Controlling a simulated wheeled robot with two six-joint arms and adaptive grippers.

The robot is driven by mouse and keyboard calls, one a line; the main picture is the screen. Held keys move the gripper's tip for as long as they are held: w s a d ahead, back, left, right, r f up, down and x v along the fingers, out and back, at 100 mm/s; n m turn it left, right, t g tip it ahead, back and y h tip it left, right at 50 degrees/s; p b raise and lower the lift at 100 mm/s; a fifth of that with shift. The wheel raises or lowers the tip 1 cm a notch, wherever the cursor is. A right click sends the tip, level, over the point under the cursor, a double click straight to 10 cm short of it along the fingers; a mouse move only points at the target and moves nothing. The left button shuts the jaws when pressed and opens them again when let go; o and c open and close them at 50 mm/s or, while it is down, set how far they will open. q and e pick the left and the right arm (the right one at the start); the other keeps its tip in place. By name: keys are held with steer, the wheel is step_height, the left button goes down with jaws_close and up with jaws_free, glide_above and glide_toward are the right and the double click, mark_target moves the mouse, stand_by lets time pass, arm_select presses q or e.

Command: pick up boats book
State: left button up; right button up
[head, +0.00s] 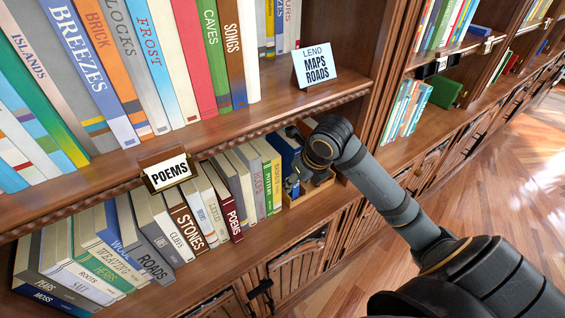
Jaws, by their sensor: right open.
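I cannot read the title Boats on any spine, so I cannot tell which book it is. My right arm reaches from the lower right into the right end of the lower shelf. My right gripper (296,185) is open there, just above a light wooden box (308,193) and close to a dark blue book (284,147). My wrist hides part of the space behind it, and I cannot tell whether the fingers touch anything. My left gripper is not in view.
Books line the lower shelf to the left, beside a POEMS label (171,172). The upper shelf (318,92) holds more books and a LEND MAPS ROADS card (316,65). An upright post (396,45) stands right of this bay. Wooden floor (510,160) is open at right.

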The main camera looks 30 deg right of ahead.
steer(key=shift+f, duration=0.1)
jaws_close()
stand_by(0.3)
